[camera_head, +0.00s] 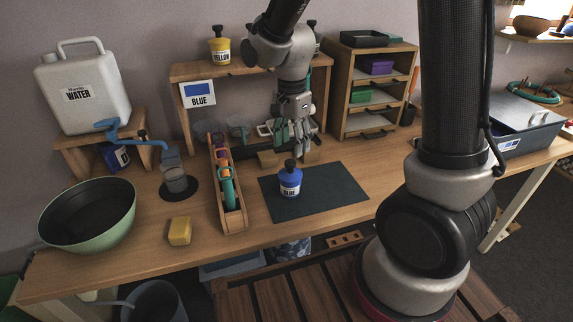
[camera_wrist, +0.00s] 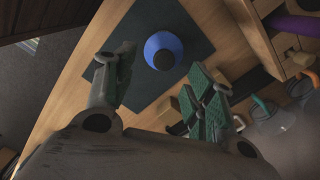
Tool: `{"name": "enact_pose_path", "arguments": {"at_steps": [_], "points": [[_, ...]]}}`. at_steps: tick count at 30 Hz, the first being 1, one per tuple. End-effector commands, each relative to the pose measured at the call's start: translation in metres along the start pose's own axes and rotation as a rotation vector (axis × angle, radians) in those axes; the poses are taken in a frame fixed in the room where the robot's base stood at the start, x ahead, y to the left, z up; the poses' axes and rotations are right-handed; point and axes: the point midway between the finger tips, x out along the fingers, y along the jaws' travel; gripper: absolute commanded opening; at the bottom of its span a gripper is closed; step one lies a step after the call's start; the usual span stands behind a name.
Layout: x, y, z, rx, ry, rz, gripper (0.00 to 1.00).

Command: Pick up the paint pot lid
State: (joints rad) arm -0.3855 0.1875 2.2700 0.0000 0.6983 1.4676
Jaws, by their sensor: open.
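The blue paint pot (camera_head: 290,183) stands upright on the dark mat (camera_head: 340,186) on the workbench. Its dark lid with a knob (camera_head: 290,165) sits on top of the pot. In the wrist view the pot (camera_wrist: 153,46) is seen from above, with the dark round lid (camera_wrist: 163,60) in its middle. My gripper (camera_head: 299,150) hangs above and behind the pot, empty, pointing down. In the wrist view its green-padded fingers (camera_wrist: 160,92) are spread wide apart, and the pot lies beyond the fingertips, not between them.
A narrow wooden rack (camera_head: 233,218) with colourful items stands left of the mat. A yellow sponge (camera_head: 180,231), a green bowl (camera_head: 88,246) and a water canister (camera_head: 84,95) are further left. A drawer unit (camera_head: 341,100) stands behind right.

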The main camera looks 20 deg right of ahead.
Motion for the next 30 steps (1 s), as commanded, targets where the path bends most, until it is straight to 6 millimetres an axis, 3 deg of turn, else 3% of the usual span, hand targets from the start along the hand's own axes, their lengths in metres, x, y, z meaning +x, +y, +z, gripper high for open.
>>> {"name": "enact_pose_path", "arguments": {"at_steps": [3, 8, 22, 30], "points": [[0.000, -0.003, -0.001, 0.128, 0.001, -0.014, 0.54], [0.010, -0.003, -0.001, 0.186, 0.000, -0.012, 0.54], [0.074, -0.008, -0.004, 0.184, 0.000, -0.011, 0.54], [0.078, -0.009, -0.004, 0.183, 0.000, -0.015, 0.54]]}}
